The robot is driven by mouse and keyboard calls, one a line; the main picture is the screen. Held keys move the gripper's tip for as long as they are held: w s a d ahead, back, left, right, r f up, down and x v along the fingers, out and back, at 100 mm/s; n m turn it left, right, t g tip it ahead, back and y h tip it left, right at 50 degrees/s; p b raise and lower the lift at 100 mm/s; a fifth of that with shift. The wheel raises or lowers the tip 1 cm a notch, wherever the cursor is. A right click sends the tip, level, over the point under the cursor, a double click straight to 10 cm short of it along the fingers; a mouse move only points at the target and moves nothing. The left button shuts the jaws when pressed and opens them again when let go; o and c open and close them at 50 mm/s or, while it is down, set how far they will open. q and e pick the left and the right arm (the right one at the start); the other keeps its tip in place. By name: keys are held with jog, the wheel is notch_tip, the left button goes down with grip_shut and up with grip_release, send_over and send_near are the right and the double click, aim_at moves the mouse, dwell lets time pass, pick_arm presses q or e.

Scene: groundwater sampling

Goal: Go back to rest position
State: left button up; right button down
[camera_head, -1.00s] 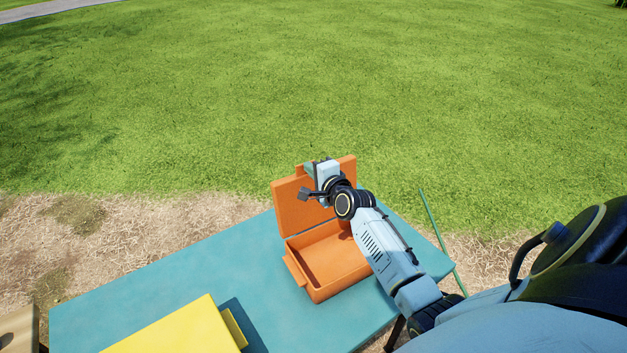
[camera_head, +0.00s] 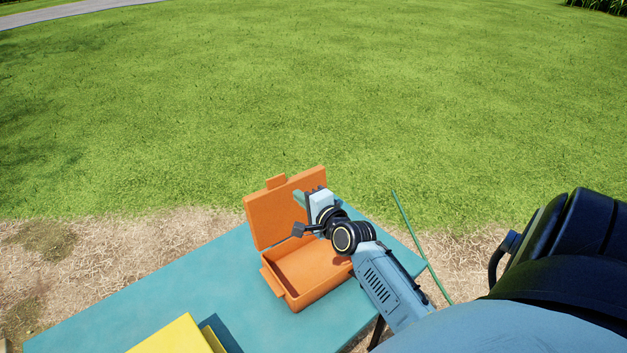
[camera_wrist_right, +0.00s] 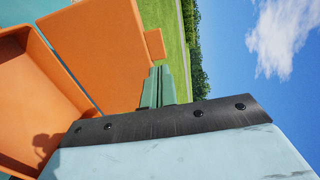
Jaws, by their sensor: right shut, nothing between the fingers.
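My right gripper (camera_head: 299,198) is above the open orange case on the teal table, in front of its raised lid. Its fingers are shut with nothing between them. In the right wrist view the green fingers (camera_wrist_right: 158,88) show close together, with the orange lid (camera_wrist_right: 105,45) behind and to the left. My right arm reaches in from the lower right of the head view. My left gripper is not in view.
The orange case (camera_head: 310,278) stands open and looks empty, its inside partly hidden by my arm. A yellow case (camera_head: 175,337) lies on the teal table (camera_head: 130,300) at the front. A thin green pole (camera_head: 420,247) stands by the table's right edge. Grass lies beyond.

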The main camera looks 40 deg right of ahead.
jog(key=v, duration=0.4)
jog(key=shift+s, duration=0.15)
